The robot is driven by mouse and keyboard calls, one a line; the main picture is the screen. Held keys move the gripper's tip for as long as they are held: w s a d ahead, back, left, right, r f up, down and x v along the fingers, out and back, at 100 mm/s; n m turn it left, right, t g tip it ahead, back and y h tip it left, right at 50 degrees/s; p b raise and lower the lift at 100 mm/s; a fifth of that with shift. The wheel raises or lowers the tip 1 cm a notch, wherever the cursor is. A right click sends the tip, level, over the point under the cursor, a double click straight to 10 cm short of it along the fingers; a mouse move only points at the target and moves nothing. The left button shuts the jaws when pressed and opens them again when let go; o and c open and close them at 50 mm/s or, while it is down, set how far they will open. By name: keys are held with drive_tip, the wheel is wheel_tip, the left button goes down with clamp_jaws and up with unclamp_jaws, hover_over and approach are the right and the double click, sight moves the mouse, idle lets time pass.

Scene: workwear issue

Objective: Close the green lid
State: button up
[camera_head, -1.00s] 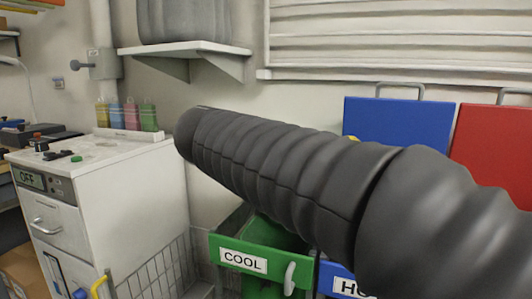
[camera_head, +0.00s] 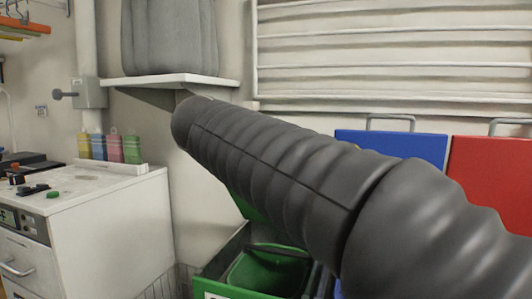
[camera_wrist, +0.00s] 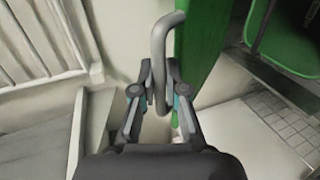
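In the wrist view my gripper (camera_wrist: 159,72) has its two fingers drawn close together, one on each side of the grey bent bar handle (camera_wrist: 158,42). The fingers appear shut on the handle, with its hooked end above the fingertips. The green lid (camera_wrist: 201,40) shows there as a narrow upright strip just right of the handle. In the head view a sliver of the raised green lid (camera_head: 246,207) shows behind my arm. The green bin (camera_head: 222,264) below is open at the top. My gripper and the handle are hidden in the head view.
A blue lid (camera_head: 395,146) and a red lid (camera_head: 492,172) stand raised to the right. My arm covers the middle of the head view.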

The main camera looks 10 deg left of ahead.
drive_tip(key=o, duration=0.4)
drive_tip(key=v, duration=1.2)
